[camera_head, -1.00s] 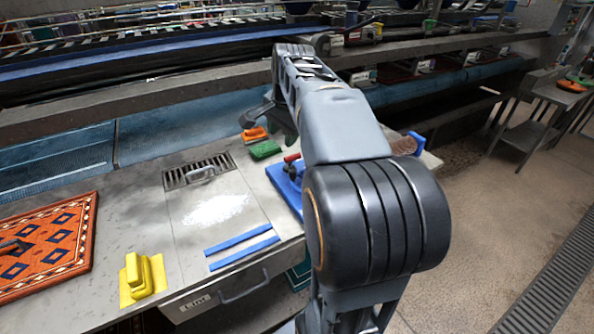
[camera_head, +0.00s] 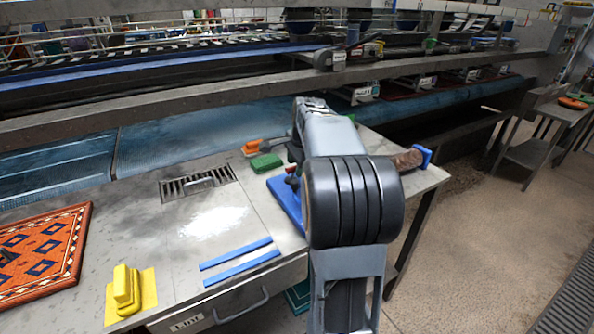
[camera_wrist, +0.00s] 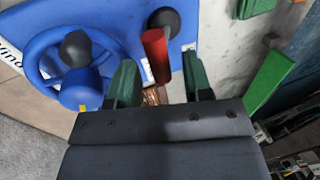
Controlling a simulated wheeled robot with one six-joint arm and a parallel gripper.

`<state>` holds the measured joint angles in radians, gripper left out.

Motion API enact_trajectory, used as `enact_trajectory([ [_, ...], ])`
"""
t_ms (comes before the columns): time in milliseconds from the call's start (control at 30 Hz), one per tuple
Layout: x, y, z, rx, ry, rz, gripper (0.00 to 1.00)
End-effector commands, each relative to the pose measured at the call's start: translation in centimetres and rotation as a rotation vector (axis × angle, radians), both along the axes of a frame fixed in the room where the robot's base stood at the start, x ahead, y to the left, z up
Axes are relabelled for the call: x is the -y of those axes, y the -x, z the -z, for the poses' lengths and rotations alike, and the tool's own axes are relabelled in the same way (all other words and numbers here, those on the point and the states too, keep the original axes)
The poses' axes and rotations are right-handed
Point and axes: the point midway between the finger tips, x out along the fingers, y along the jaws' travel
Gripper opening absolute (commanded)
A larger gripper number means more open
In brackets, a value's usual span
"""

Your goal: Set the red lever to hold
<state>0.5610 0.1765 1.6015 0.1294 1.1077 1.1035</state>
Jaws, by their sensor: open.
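The red lever (camera_wrist: 155,52) shows in the wrist view, running from a black round pivot (camera_wrist: 170,20) on the blue panel (camera_wrist: 120,14). Its red end lies just ahead of my gripper (camera_wrist: 161,72), roughly between the two green fingertips. The fingers are apart and I see no clear contact with the lever. Small white labels beside the lever are partly covered and unreadable, so I cannot tell its setting. In the head view, the blue panel (camera_head: 285,204) and a bit of red show beside my arm, which hides the gripper.
A blue handwheel (camera_wrist: 82,92) with a black knob stands left of the lever. Green blocks are at right. In the head view, a green block (camera_head: 264,164), a drain grate (camera_head: 180,188), blue strips (camera_head: 240,268), a yellow tool (camera_head: 124,290) and a patterned rug (camera_head: 75,212) lie on the bench.

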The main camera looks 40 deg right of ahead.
Motion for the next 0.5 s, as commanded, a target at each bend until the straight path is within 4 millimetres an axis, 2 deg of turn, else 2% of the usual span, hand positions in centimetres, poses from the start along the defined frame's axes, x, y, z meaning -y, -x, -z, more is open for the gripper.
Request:
enact_trajectory([
  [200, 0.0, -0.5, 1.6, -0.001, -0.001, -0.001, 0.46],
  [500, 0.1, -0.5, 1.8, 0.001, 0.000, -0.001, 0.46],
])
